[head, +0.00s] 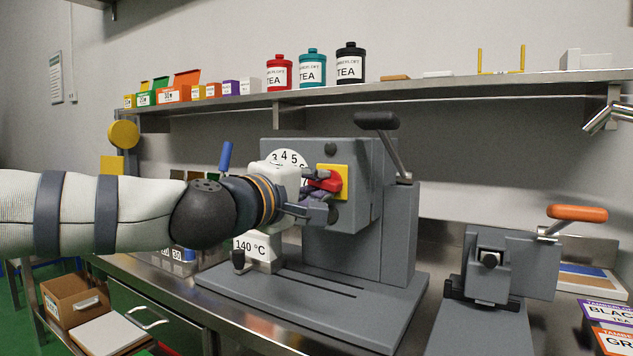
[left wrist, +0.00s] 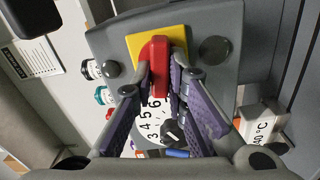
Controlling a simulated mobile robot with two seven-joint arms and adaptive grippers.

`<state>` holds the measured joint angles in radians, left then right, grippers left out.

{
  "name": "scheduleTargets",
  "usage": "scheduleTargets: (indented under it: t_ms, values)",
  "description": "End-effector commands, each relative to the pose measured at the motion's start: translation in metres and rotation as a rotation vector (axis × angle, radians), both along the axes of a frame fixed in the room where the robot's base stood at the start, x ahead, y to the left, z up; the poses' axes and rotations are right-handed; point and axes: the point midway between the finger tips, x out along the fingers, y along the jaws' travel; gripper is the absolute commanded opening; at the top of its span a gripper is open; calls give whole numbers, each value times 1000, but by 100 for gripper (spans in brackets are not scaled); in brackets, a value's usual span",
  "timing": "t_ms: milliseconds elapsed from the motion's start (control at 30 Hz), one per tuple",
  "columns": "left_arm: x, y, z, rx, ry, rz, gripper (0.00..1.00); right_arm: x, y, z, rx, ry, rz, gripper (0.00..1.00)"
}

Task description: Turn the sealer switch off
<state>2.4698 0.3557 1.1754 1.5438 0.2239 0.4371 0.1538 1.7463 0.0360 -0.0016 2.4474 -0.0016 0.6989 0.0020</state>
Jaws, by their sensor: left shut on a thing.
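The grey sealer (head: 390,225) stands on the steel bench. Its red switch handle (head: 326,181) sits on a yellow plate (head: 345,183) on the sealer's front face. In the left wrist view the red handle (left wrist: 158,62) lies lengthwise over the yellow plate (left wrist: 172,38). My left gripper (head: 318,190) is at the switch, its fingers shut on the red handle. The fingers also show in the left wrist view (left wrist: 160,75), one on each side of the handle. A numbered white dial (head: 288,158) is partly hidden behind my gripper. My right gripper is not in view.
A 140 °C sign (head: 252,246) stands below my left wrist. The sealer's black-handled lever (head: 377,121) rises above it. A smaller grey press (head: 495,265) with an orange handle stands to the right. Tea tins (head: 312,70) and boxes line the shelf above.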

Motion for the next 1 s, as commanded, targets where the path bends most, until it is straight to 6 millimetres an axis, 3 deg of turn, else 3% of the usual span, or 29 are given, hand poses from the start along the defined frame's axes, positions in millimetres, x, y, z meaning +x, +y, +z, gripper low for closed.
scheduleTargets:
  t_ms: [400, 967, 1000]
  values:
    - [0, 0, -1, -142, 104, -1, 0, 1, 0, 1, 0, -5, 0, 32]
    - [0, 0, -1, -165, 120, -1, 0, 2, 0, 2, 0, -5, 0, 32]
    - [0, 0, -1, -164, 119, -1, 18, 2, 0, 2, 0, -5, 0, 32]
